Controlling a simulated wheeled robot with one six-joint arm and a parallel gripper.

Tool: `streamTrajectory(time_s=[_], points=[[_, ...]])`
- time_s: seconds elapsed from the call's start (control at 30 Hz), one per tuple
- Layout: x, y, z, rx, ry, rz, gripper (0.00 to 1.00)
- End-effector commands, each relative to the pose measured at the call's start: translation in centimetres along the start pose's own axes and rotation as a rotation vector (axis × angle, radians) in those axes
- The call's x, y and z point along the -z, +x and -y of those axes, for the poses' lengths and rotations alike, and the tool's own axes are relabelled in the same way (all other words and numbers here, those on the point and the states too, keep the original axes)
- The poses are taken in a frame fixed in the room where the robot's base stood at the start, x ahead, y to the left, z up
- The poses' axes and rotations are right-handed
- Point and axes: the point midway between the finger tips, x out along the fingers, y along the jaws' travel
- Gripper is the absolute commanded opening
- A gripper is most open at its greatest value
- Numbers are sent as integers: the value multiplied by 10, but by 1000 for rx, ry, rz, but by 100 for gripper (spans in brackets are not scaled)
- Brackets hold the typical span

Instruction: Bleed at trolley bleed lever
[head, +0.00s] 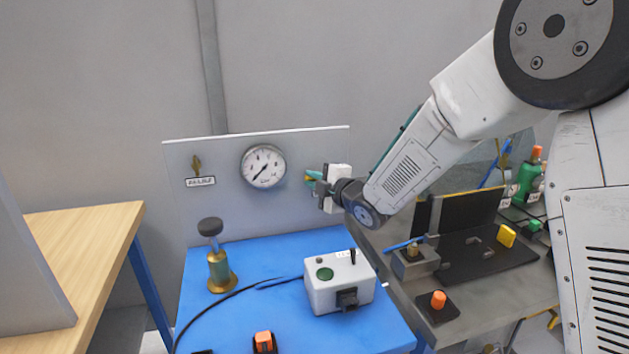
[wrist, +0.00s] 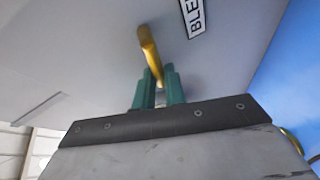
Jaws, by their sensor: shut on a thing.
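The bleed lever (wrist: 149,48) is a yellow, brass-like handle on the grey panel, beside a white label (wrist: 194,18) of which "BLE" can be read. In the wrist view my gripper (wrist: 158,78) has its green fingers shut on the lower end of the lever. In the head view my gripper (head: 315,180) is at the right part of the upright panel (head: 225,165), and only a small yellow bit of the lever (head: 309,179) shows there. The rest of it is hidden by my gripper.
A round gauge (head: 263,166) and another brass lever (head: 196,165) are on the panel to the left. On the blue trolley top (head: 258,265) stand a brass hand pump (head: 217,262) and a white control box (head: 338,283). A grey bench (head: 470,320) is at right.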

Motion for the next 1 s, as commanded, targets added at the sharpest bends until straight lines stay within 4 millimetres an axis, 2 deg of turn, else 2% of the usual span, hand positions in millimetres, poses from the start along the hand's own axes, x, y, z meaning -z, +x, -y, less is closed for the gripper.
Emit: streamTrajectory(time_s=[0.37,1.0], points=[[-2,-2,-7,-63,169,-33,0],[-13,-10,-26,-269,722,-149,0]])
